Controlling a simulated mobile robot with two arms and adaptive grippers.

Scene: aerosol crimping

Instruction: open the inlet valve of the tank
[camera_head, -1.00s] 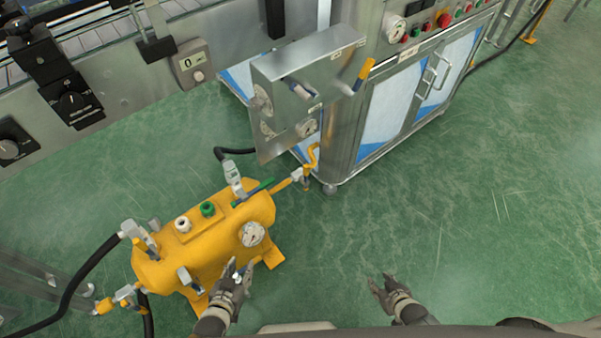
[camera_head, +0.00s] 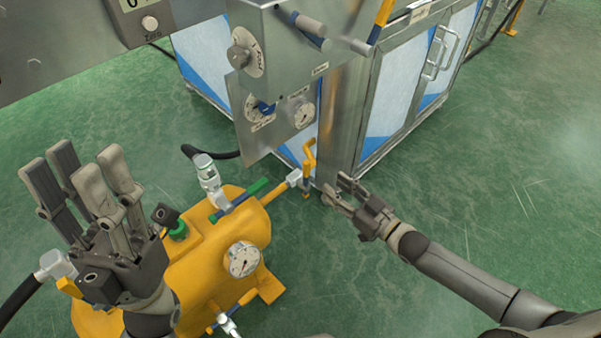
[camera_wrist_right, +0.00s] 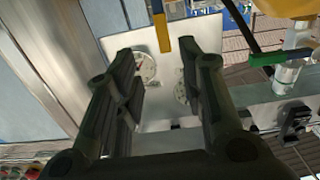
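The yellow tank (camera_head: 200,262) lies at lower left in the head view, with a round gauge (camera_head: 243,260) facing me. No label shows which one is the inlet valve. My left gripper (camera_head: 85,180) is open and empty, raised in front of the tank's left part and hiding it. My right gripper (camera_head: 340,190) is open, just right of the yellow handle and apart from it. The right wrist view shows its spread fingers (camera_wrist_right: 158,85) with nothing between them.
A steel cabinet (camera_head: 400,85) with glass doors stands behind my right gripper. A black hose (camera_head: 18,298) runs at the left edge. The green floor at right is clear.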

